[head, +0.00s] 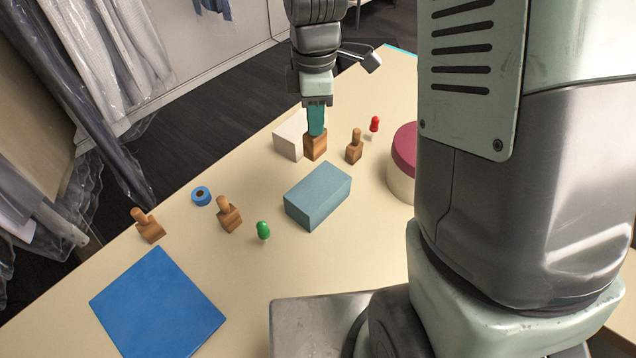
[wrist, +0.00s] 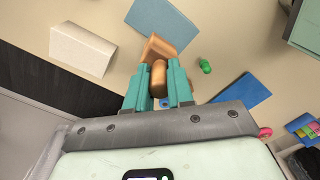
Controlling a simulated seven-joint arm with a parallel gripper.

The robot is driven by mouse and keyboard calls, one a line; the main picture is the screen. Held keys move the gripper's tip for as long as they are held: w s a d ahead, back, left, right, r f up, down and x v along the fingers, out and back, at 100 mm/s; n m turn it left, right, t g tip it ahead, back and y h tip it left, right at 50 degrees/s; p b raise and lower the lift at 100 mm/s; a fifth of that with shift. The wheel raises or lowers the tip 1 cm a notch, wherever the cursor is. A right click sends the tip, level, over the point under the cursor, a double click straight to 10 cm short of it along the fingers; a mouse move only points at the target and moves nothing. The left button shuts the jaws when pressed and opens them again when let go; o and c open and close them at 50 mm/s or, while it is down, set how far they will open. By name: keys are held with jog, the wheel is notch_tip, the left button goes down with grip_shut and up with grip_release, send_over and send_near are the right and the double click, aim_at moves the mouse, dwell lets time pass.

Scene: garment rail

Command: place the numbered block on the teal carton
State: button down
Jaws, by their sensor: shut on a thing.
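My gripper (head: 316,122) has teal fingers and points down, shut on the handle of a wooden block (head: 315,146). In the wrist view the round handle of this held block (wrist: 159,78) is between the fingers, with its wider base beyond them. I see no number on it, and cannot tell whether its base touches the table. The teal carton (head: 318,197) lies flat, in front of the held block in the head view, its top bare. In the wrist view the carton (wrist: 160,20) shows just past the held block.
A white box (head: 289,138) stands close left of the held block. Similar handled wooden blocks stand to its right (head: 354,148) and at left (head: 229,215), (head: 149,228). A green peg (head: 263,230), blue roll (head: 201,196), red peg (head: 374,125), maroon-topped drum (head: 402,165) and blue mat (head: 158,305) are around.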

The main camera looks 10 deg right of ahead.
aim_at(318, 156)
jog(key=f, duration=0.5)
jog(key=shift+s+d+f, duration=0.15)
jog(key=shift+s+d, duration=0.15)
jog(key=shift+s, duration=0.1)
jog(key=shift+f, duration=2.3)
jog(key=shift+f, duration=0.1)
jog(key=c, duration=1)
grip_release()
